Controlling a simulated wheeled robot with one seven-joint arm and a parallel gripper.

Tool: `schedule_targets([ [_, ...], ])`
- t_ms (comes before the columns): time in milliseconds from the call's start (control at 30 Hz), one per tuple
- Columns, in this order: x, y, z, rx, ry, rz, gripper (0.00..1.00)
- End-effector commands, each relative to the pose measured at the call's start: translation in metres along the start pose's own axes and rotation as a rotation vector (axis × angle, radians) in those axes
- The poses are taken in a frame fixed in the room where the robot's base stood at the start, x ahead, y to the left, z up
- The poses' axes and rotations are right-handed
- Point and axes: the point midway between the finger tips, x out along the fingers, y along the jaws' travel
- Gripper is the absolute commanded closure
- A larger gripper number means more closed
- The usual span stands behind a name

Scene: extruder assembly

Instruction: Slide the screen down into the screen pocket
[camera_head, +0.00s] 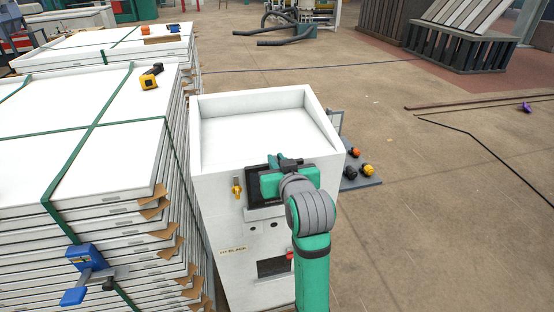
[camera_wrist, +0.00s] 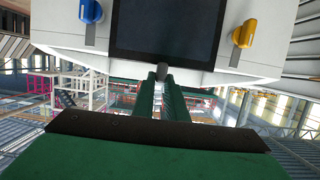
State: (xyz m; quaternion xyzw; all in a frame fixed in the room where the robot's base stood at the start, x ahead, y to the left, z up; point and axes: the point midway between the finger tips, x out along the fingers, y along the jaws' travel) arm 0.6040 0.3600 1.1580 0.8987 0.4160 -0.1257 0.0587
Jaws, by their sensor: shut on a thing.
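The screen (camera_head: 254,188) is a dark flat panel at the upper front of the white machine. It also shows in the wrist view (camera_wrist: 165,28), upright between a blue knob and a yellow knob. My gripper (camera_head: 282,164) is in front of it and hides much of it in the head view. In the wrist view, my gripper (camera_wrist: 162,78) has its green fingers shut on a small grey stub at the screen's edge. A pale ledge (camera_head: 262,213) lies just below the screen; I cannot tell how deep the screen sits in its pocket.
Strapped white panels (camera_head: 110,150) stand close on the left. A low grey tray (camera_head: 362,181) with several knobs lies behind right.

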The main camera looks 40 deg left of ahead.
Motion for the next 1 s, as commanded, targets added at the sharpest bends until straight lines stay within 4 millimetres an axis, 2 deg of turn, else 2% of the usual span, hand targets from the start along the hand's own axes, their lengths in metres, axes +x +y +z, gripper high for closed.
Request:
schedule_targets([
  [1000,0.006,0.000,0.021,0.000,0.001,0.000,1.00],
])
